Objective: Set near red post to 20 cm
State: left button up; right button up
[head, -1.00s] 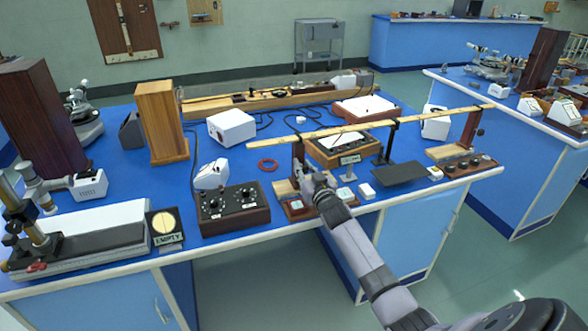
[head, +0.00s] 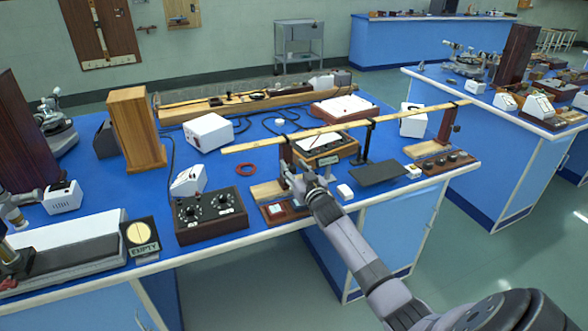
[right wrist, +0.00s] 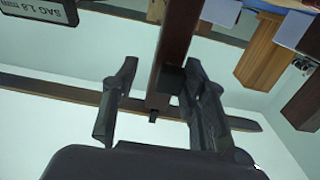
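Two red-brown posts carry a long wooden scale bar (head: 340,128). The near post (head: 286,152) stands on a light wooden base at the bar's left end; the far post (head: 446,124) stands at its right end. My right gripper (head: 308,180) is low beside the near post, at the bench's front side. In the right wrist view, a red-brown post (right wrist: 174,40) reaches between the two open fingers (right wrist: 160,68), with a gap to the left finger. A small dark block on the post is close to the right finger; contact is unclear. My left gripper is out of view.
A black-and-white "SAG 1.8 mm" sign (right wrist: 40,12) shows in the wrist view.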

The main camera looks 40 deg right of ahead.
jog(key=shift+s, duration=0.3)
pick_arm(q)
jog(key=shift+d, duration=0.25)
pick_arm(e)
jog(key=v, duration=1.1)
jog(key=shift+s, duration=0.25)
